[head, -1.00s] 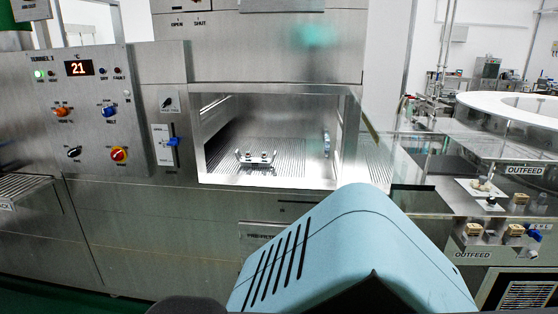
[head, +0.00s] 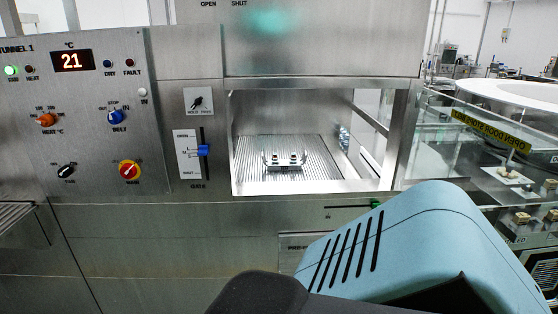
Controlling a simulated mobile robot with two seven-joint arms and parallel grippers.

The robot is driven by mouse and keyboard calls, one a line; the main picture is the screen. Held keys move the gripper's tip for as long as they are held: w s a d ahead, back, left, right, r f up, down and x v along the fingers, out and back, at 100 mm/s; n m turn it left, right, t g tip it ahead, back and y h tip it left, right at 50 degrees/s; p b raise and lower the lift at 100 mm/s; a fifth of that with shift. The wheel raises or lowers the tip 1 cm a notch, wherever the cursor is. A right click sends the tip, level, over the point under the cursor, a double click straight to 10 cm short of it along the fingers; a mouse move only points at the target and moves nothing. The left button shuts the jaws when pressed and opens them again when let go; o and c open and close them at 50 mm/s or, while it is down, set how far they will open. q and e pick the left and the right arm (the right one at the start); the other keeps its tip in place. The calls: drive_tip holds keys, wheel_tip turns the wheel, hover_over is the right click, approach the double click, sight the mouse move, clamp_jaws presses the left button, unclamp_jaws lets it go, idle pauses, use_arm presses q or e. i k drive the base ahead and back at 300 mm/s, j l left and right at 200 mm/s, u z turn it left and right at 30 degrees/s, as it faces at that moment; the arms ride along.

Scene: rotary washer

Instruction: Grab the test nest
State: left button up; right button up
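The test nest (head: 285,162) appears to be the small metal fixture with upright end pieces and small knobs. It sits on the ribbed floor inside the open chamber of the steel washer, near the middle of the opening. Neither of my grippers is in the head view. A blue housing and a dark part of my own body fill the lower right and bottom centre, below and in front of the chamber.
The chamber opening has a raised steel front sill (head: 312,187) and side walls. A control panel (head: 95,115) and a blue slide lever (head: 203,151) are to its left. A glass panel with a yellow label (head: 491,130) stands to its right, beside a white round table (head: 510,98).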

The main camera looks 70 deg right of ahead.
sight(284, 165)
drive_tip(key=i, duration=1.05)
drive_tip(key=z, duration=3.75)
